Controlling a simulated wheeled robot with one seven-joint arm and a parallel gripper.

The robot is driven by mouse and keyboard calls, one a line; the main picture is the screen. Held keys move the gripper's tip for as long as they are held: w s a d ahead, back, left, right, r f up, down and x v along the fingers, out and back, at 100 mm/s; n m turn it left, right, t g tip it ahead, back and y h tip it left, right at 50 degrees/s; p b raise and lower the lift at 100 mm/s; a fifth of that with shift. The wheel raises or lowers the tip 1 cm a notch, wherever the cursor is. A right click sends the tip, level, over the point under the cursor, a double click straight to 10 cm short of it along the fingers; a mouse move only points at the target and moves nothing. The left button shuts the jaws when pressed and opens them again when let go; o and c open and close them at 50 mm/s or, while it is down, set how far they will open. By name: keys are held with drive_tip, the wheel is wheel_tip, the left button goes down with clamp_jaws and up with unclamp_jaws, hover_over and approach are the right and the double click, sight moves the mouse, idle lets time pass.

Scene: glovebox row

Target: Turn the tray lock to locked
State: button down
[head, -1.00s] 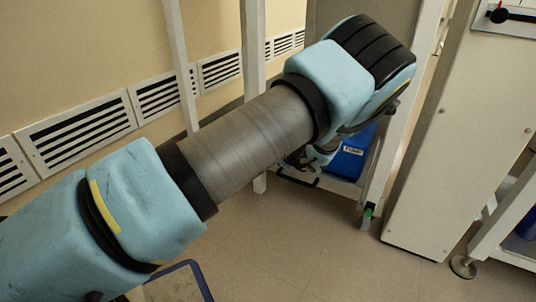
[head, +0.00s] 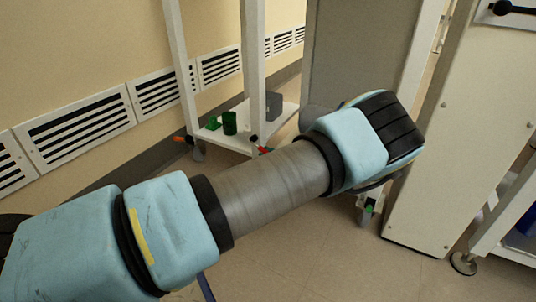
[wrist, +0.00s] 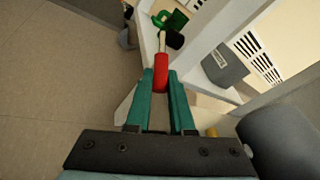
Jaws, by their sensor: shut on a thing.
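In the wrist view my gripper (wrist: 161,80) has its two teal fingers closed on a red handle (wrist: 161,68). A thin pale shaft runs on from the handle, close to a black piece. In the head view my forearm hides the gripper. A red piece with a black end (head: 264,150) shows there at the shelf edge, left of my arm; I cannot tell if it is the same handle. I cannot make out a part that is clearly the tray lock. A black lever (head: 510,9) sits on the panel at the upper right.
A white cart (head: 228,138) stands by the wall. A pale cabinet (head: 440,170) stands at the right. The floor in front is clear.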

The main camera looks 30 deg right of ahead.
drive_tip(key=shift+f, duration=0.1)
drive_tip(key=c, duration=0.8)
unclamp_jaws()
drive_tip(key=shift+p+v, duration=2.25)
drive_tip(key=shift+v, duration=3.15)
drive_tip(key=shift+a, duration=0.1)
